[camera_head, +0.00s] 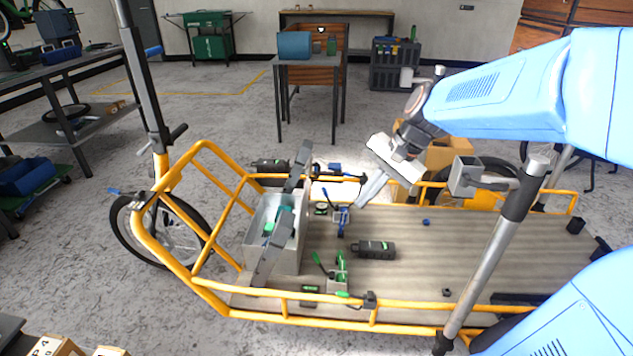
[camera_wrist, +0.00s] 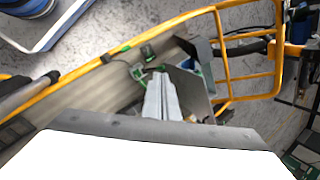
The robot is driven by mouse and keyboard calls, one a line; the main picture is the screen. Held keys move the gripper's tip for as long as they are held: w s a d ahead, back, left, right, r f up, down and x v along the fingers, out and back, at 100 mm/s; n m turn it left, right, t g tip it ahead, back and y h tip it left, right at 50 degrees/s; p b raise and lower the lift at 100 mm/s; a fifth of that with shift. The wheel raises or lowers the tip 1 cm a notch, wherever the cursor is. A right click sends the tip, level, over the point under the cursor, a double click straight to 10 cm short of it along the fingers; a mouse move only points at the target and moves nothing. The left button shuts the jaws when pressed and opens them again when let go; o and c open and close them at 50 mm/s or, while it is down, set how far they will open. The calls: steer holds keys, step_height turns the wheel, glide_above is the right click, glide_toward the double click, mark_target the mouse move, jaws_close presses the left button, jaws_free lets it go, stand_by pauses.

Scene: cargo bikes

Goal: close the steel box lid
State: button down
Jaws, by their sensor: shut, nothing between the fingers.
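The steel box (camera_head: 254,246) sits open on the cargo bike's deck at its left end, with teal items visible inside. In the wrist view the closed fingers (camera_wrist: 160,76) cover part of the box.
The deck (camera_head: 415,265) carries a black cylindrical tool (camera_head: 374,250), green-handled tools (camera_head: 337,266) and small blue parts. A yellow rail (camera_head: 405,304) edges it. A grey post (camera_head: 495,250) rises at the near right. A cardboard box (camera_head: 447,152) stands behind my gripper.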

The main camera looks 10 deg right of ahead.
steer(key=w+d+f+m+y, duration=0.2)
steer(key=w+m, duration=0.2)
steer(key=w, duration=0.4)
steer(key=w+d+f+m+y, duration=0.1)
steer(key=w+f+m, duration=0.25)
steer(key=w, duration=0.45)
steer(key=w+d+f+m+y, duration=0.2)
steer(key=w+m, duration=0.2)
steer(key=w, duration=0.4)
steer(key=w+a+f, duration=0.3)
steer(key=a+f, duration=0.2)
steer(key=a, duration=0.6)
steer(key=shift+w+f+t, duration=0.4)
steer(key=shift+a, duration=0.1)
